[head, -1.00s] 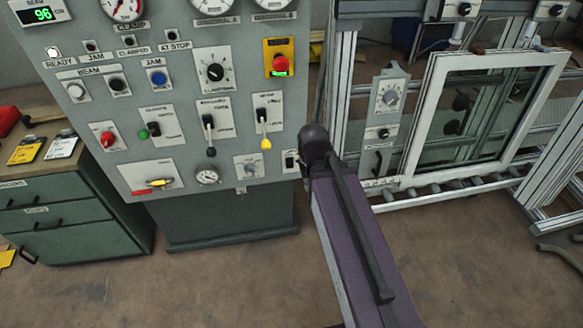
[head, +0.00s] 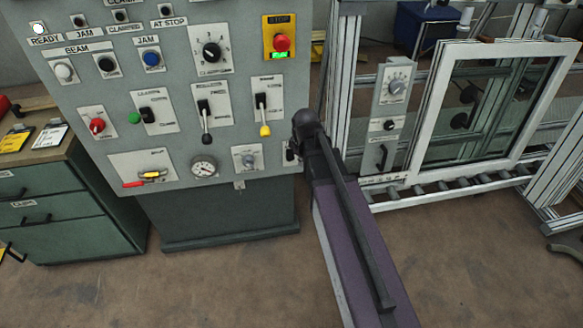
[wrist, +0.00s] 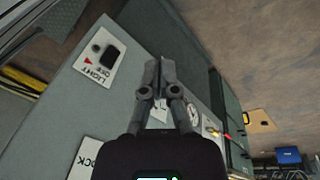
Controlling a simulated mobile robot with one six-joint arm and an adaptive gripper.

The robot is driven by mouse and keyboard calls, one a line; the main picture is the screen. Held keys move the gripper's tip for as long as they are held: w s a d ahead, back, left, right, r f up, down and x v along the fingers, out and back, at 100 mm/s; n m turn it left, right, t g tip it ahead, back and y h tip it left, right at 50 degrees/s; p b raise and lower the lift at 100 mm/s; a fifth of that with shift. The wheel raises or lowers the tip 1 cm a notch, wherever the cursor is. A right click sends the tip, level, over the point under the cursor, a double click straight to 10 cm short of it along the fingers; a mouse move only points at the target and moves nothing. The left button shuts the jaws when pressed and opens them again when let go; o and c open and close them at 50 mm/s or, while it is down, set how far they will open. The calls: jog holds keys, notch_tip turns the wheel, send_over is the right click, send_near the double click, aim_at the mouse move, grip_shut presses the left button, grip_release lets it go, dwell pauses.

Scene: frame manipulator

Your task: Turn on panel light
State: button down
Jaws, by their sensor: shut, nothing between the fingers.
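The panel light switch is a black rocker (wrist: 112,55) on a white plate marked LIGHT and OFF, with a red triangle. It sits at the left of the wrist view, near the panel's edge. In the head view the light switch (head: 289,152) is at the panel's lower right, partly covered by my arm. My gripper (wrist: 157,65) is shut and empty, with its fingers together to the right of the switch plate. The fingers look apart from the switch; their height over the panel is hard to judge. The gripper is hidden in the head view.
The grey control panel (head: 225,150) carries several other knobs, levers and a red stop button (head: 281,42) near my arm. A framed window (head: 435,120) on an aluminium frame stands to the right. A green drawer cabinet (head: 70,205) is at the left. Open floor lies in front.

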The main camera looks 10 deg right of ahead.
aim_at(291, 160)
jog(key=w+f+n+t+b, duration=0.1)
jog(key=w+f+n+b, duration=0.4)
jog(key=w+n, duration=0.2)
jog(key=shift+w+f+n+t, duration=0.3)
jog(key=shift+w+f, duration=0.1)
jog(key=shift+w, duration=0.75)
jog(key=shift+f+b, duration=0.15)
jog(key=shift+b, duration=0.15)
jog(key=shift+w+f+b, duration=1.2)
jog(key=shift+f+b, duration=0.4)
jog(key=shift+f, duration=0.05)
jog(key=shift+w+f+b, duration=1.15)
jog(key=shift+f+b, duration=0.45)
jog(key=shift+b, duration=0.05)
jog(key=shift+w+f+b, duration=1.2)
jog(key=shift+f+b, duration=0.4)
jog(key=shift+f, duration=0.05)
jog(key=shift+a, duration=0.1)
